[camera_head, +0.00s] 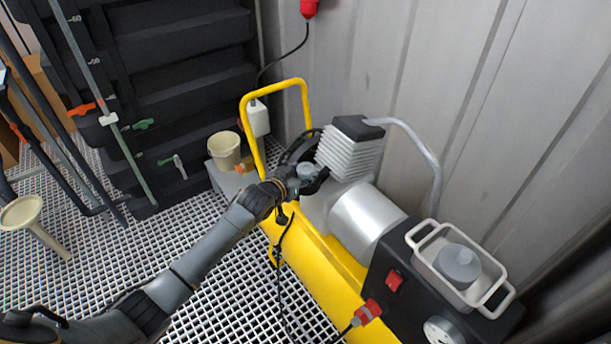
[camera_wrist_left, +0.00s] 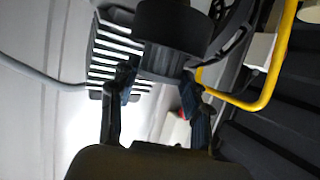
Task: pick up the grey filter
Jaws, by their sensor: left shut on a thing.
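My left gripper (camera_head: 309,184) is shut on the grey filter (camera_head: 305,171), a small round piece with a wide end and a narrower body. It is held in front of the ribbed compressor head. In the left wrist view, the filter (camera_wrist_left: 172,27) looks dark against the light, with its narrower part between the two fingers (camera_wrist_left: 160,95). Fingers and wrist hide part of it in the head view. A similar grey round part (camera_head: 459,263) stands in a white handled tray (camera_head: 425,268) at the right. My right gripper is not in view.
The yellow compressor (camera_head: 318,275) stands below and beside the gripper, with its ribbed head (camera_head: 350,150) close by. A yellow handle (camera_head: 246,125) rises behind. A cream cup (camera_head: 225,150) stands on a grey box at the left. A corrugated wall (camera_head: 420,70) bounds the right side.

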